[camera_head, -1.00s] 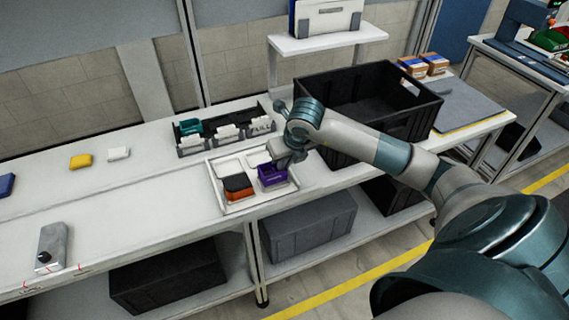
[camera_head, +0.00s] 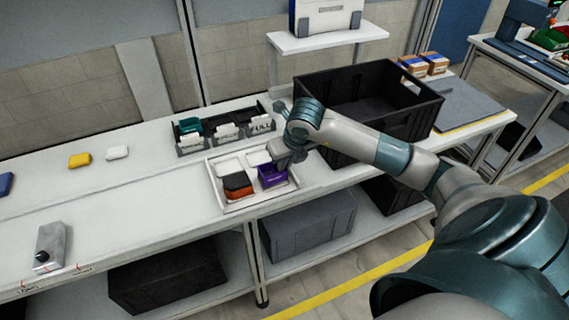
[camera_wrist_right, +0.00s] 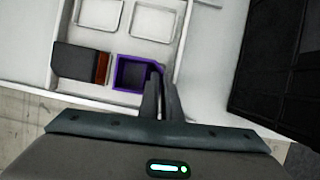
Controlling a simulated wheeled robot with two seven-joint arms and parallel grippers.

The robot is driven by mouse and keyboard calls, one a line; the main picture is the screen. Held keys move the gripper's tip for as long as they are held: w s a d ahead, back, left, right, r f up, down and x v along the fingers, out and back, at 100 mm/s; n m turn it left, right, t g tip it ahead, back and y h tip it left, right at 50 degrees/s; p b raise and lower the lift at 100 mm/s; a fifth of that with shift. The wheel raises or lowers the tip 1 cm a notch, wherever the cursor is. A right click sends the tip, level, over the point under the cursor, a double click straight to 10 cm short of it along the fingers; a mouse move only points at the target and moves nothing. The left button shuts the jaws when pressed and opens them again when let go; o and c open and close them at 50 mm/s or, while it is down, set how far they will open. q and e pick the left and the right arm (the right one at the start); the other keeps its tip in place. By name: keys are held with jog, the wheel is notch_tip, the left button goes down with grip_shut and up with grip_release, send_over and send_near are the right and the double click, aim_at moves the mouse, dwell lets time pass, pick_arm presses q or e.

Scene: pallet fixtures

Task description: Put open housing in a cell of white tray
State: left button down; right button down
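The open housing is a purple open-topped box (camera_head: 271,177). It is at the front right cell of the white tray (camera_head: 246,203), and also shows in the right wrist view (camera_wrist_right: 134,74). My right gripper (camera_head: 283,160) is above its right side. In the right wrist view, the gripper's fingers (camera_wrist_right: 159,72) are close together with the housing's right wall between them. Whether the housing's base touches the cell floor is hidden. A black and orange part (camera_head: 238,186) sits in the cell to the left. The back cells look empty. My left gripper is out of view.
A large black crate (camera_head: 425,112) stands right of the tray. A dark rack with white label cards (camera_head: 225,131) stands behind it. A yellow block (camera_head: 79,161) and a white block (camera_head: 117,153) lie to the left, with clear tabletop between.

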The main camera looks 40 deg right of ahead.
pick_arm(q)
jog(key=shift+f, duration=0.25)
pick_arm(e)
jog(key=shift+f, duration=0.2)
dwell(0.3)
jog(key=c, duration=1.9)
grip_release()
jog(key=shift+r, duration=0.1)
